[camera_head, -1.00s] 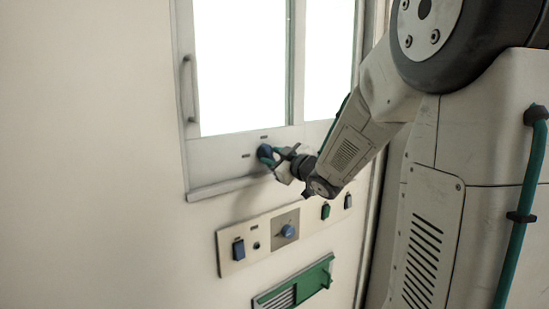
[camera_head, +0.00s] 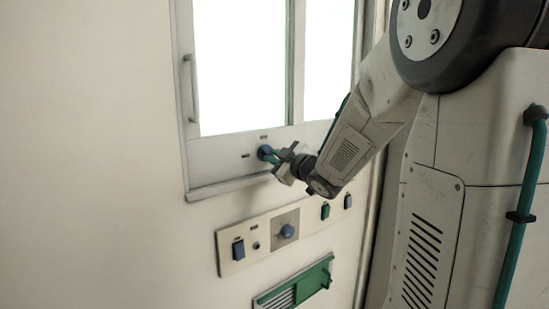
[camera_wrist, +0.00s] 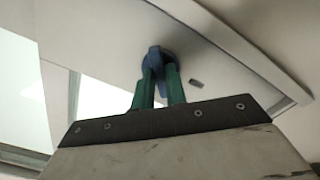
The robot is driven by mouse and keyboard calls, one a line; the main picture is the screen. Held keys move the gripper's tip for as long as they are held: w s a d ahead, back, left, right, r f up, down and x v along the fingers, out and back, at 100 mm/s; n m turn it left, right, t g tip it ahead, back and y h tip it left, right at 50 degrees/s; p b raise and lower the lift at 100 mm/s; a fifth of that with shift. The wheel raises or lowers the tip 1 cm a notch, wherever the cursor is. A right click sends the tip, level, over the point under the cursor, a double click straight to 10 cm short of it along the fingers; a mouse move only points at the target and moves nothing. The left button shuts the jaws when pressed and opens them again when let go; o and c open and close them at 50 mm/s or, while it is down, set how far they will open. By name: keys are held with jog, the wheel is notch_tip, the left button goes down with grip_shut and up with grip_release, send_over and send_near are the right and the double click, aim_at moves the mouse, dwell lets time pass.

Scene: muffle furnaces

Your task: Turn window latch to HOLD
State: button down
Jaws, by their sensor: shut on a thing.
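The window latch (camera_head: 264,152) is a blue knob on the grey lower rail of the window frame. Small dark labels sit to its left and above it. My gripper (camera_head: 270,156) is at the latch, reaching in from the right. In the wrist view, the two green fingers (camera_wrist: 158,80) are shut on the blue latch (camera_wrist: 153,56), one on each side of its raised grip. One small label shows to the right of the latch there. The label lettering is too small to read.
A bright window (camera_head: 243,65) with a vertical handle (camera_head: 191,88) is above. A green slotted plate (camera_head: 318,278) is lower. The wall at left is bare.

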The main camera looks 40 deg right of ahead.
jog(key=n, duration=0.5)
jog(key=shift+n, duration=2.4)
jog(key=c, duration=1.4)
grip_release()
jog(key=shift+r, duration=0.1)
jog(key=shift+c, duration=0.2)
jog(key=shift+s, duration=0.1)
jog(key=s, duration=0.7)
jog(key=shift+s+d, duration=0.2)
jog(key=shift+s, duration=0.15)
